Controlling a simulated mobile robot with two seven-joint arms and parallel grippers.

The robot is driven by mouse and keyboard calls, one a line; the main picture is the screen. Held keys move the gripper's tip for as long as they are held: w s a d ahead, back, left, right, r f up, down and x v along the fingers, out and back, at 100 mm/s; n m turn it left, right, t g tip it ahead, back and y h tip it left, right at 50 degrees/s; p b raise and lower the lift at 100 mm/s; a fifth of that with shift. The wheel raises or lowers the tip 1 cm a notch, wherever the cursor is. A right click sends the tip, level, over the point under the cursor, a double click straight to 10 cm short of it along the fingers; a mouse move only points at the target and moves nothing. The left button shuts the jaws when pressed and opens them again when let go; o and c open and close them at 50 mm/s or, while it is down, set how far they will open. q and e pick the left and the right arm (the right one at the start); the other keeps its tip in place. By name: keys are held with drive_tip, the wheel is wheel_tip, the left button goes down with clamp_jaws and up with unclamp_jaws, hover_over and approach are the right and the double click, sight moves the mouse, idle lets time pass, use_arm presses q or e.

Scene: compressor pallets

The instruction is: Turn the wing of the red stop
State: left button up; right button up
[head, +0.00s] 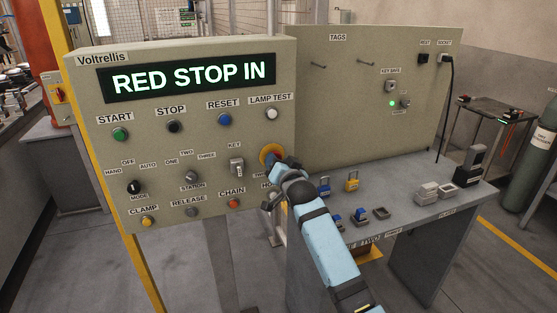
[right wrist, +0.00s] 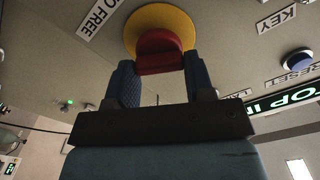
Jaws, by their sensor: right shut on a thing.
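The red stop is on the right side of the control panel (head: 80,90), on a round yellow collar (head: 267,150). In the right wrist view its red wing (right wrist: 158,55) stands between my two fingers, in front of the yellow collar (right wrist: 160,15). My right gripper (right wrist: 160,75) is shut on the wing. In the head view my right gripper (head: 277,164) covers most of the stop, so the wing's turn angle is hard to tell there. The display (head: 190,77) reads "RED STOP IN". My left gripper is not in view.
Other buttons and selectors sit close by, including a key switch (head: 236,166), a red-orange chain button (head: 234,203) and a white lamp-test button (head: 272,113). A grey bench (head: 430,222) with padlocks and small blocks stands right of the panel, below a tags board (head: 345,110).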

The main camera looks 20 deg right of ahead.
drive_tip(key=shift+m, duration=0.6)
drive_tip(key=shift+p, duration=0.3)
drive_tip(key=o, duration=0.9)
drive_tip(key=s, duration=1.3)
drive_tip(key=shift+s+d, duration=0.25)
drive_tip(key=shift+s, duration=0.15)
